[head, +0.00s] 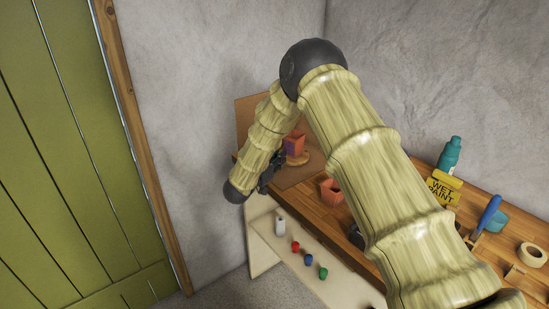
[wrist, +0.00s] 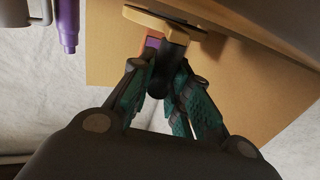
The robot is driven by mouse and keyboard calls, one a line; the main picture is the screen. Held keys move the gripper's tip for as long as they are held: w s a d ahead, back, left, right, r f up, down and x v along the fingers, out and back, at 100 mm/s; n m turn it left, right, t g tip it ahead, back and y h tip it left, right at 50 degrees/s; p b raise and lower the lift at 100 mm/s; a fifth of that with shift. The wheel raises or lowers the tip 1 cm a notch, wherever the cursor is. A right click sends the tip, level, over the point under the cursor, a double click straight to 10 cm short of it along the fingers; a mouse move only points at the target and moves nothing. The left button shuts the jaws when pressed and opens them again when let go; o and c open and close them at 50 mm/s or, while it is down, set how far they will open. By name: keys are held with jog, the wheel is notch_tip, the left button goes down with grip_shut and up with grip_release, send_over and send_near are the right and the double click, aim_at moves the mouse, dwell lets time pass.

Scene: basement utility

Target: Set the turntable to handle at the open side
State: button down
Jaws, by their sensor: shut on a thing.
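The turntable (head: 297,161) is a small round wooden disc on a cardboard base, with a terracotta-coloured pot (head: 296,142) with a purple patch on it. In the wrist view the turntable's wooden disc (wrist: 150,20) is at the top, with its black handle (wrist: 165,58) sticking out toward my gripper. My gripper (wrist: 162,78) is shut on the black handle, one finger on each side. In the head view my gripper (head: 271,174) is beside the turntable, partly hidden by my own arm. The pot is mostly hidden in the wrist view.
A cardboard panel (head: 246,116) stands behind the turntable. An orange pot (head: 331,191), a teal bottle (head: 450,154), a yellow wet-paint sign (head: 444,187) and a tape roll (head: 532,254) are on the bench.

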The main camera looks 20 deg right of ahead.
jog(key=c, duration=1.3)
grip_release()
jog(key=shift+d, duration=0.15)
jog(key=shift+c, duration=0.2)
jog(key=v, duration=1.2)
